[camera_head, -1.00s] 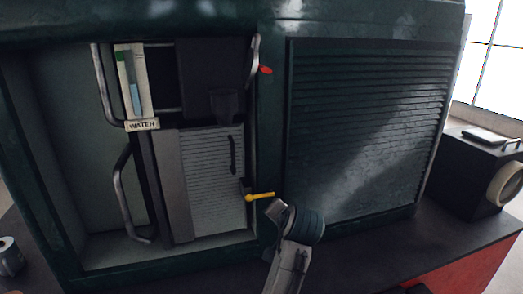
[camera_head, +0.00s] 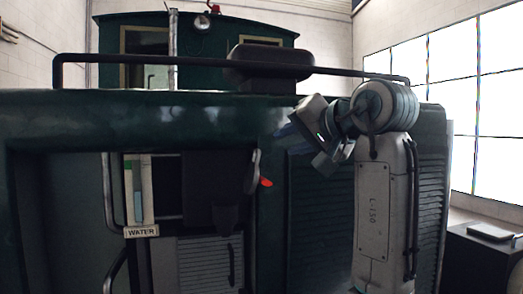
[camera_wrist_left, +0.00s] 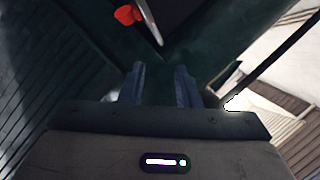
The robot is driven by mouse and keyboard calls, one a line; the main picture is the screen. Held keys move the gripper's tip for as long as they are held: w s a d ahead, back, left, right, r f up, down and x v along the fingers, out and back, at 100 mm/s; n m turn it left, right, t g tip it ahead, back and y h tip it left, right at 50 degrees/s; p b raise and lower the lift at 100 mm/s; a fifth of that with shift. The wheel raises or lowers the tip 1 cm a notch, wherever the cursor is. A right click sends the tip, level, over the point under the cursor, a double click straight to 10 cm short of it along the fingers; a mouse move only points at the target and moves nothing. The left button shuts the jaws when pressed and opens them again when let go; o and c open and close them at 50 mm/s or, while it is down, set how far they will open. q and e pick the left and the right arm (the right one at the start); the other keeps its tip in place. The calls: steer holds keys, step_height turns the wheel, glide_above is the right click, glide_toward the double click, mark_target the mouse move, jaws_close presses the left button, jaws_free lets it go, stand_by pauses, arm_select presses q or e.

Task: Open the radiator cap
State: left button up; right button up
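My left gripper (camera_head: 289,131) is raised in front of the upper part of the dark green tram body (camera_head: 130,115), pointing left. In the left wrist view its two fingers (camera_wrist_left: 160,84) stand apart with nothing between them. No radiator cap can be clearly made out. A dark rounded housing (camera_head: 270,62) sits on top of the body, above and behind the gripper; I cannot tell whether it is or hides the cap. My right gripper is not in view.
A black rail (camera_head: 150,60) runs along the top. A WATER gauge (camera_head: 139,195) is in the open bay. A louvred panel (camera_head: 318,215) is behind my arm.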

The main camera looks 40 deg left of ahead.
arm_select(q)
steer(key=p, duration=0.5)
glide_above(252, 175)
steer(key=w+d, duration=0.2)
step_height(252, 175, down, 2)
steer(key=shift+s+a, duration=0.1)
steer(key=shift+a+f+p, duration=0.2)
steer(key=shift+a+p, duration=0.1)
steer(key=shift+a, duration=0.1)
steer(key=shift+w, duration=0.2)
jaws_close()
